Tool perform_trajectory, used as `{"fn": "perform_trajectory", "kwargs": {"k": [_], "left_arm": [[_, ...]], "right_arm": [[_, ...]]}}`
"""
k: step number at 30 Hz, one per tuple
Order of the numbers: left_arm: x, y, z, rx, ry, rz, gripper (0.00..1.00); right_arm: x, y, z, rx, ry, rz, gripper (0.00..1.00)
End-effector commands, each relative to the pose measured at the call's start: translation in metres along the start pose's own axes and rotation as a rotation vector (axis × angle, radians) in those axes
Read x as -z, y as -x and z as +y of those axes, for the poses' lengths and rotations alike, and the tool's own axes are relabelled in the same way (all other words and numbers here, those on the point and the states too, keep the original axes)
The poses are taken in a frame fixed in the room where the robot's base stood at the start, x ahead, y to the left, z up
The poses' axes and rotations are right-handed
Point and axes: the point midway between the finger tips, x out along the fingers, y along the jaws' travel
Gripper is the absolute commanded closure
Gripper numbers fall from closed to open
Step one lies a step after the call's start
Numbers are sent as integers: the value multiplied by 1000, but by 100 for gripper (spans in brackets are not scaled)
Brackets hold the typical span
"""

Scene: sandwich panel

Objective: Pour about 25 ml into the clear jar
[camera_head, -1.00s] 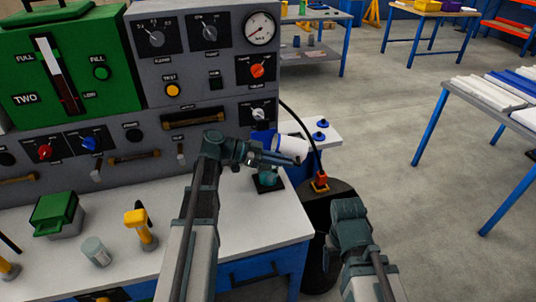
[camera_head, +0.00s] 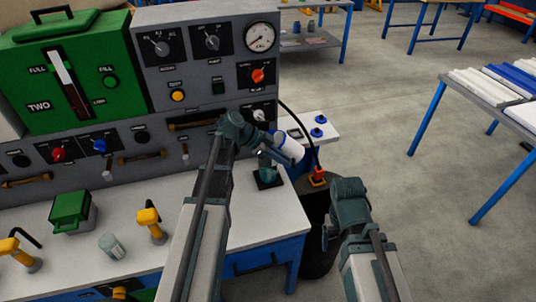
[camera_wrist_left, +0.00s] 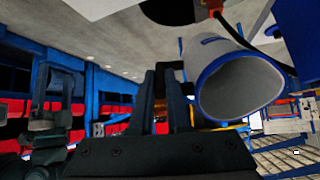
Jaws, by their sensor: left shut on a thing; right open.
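My left gripper (camera_head: 268,143) is shut on a white mug (camera_head: 291,148) with a blue rim, beside the bench's right end. The mug is tipped well over. In the left wrist view, my left gripper's fingers (camera_wrist_left: 170,100) are beside the mug (camera_wrist_left: 238,85), whose open mouth and pale inside show; I cannot make out liquid. A see-through teal-looking vessel (camera_head: 265,166) stands on a dark square pad below the mug, partly behind my left arm. A greyish clear jar (camera_head: 112,245) stands at the bench's front left. My right gripper (camera_head: 330,232) is open and empty, right of the bench.
The grey panel (camera_head: 205,75) with dials and switches stands behind the white bench top (camera_head: 255,220). A green box (camera_head: 74,212) and yellow-handled tools (camera_head: 150,222) stand at left. A dark drum with an orange fitting (camera_head: 318,177) is at right, beyond it open floor.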

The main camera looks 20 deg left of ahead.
Motion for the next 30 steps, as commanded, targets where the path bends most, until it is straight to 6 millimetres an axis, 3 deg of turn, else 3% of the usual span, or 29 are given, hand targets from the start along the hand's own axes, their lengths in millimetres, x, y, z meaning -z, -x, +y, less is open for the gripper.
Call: {"fn": "perform_trajectory", "kwargs": {"k": [1,16,18,24,29,30], "left_arm": [[7,5,0,-1,-2,-30,100],[8,-35,-2,-7,-1,-470,100],[-4,-47,-1,-7,3,-500,100],[-19,-69,-1,-7,4,-584,100],[-28,-83,-1,-8,6,-642,100],[-22,-82,-2,-10,6,-672,100]], "right_arm": [[-1,13,1,0,0,0,22],[-2,38,4,0,0,0,22],[-1,23,2,0,0,0,22],[0,2,0,0,0,0,22],[1,-12,-1,0,0,0,22],[0,-6,0,0,0,0,22]]}}
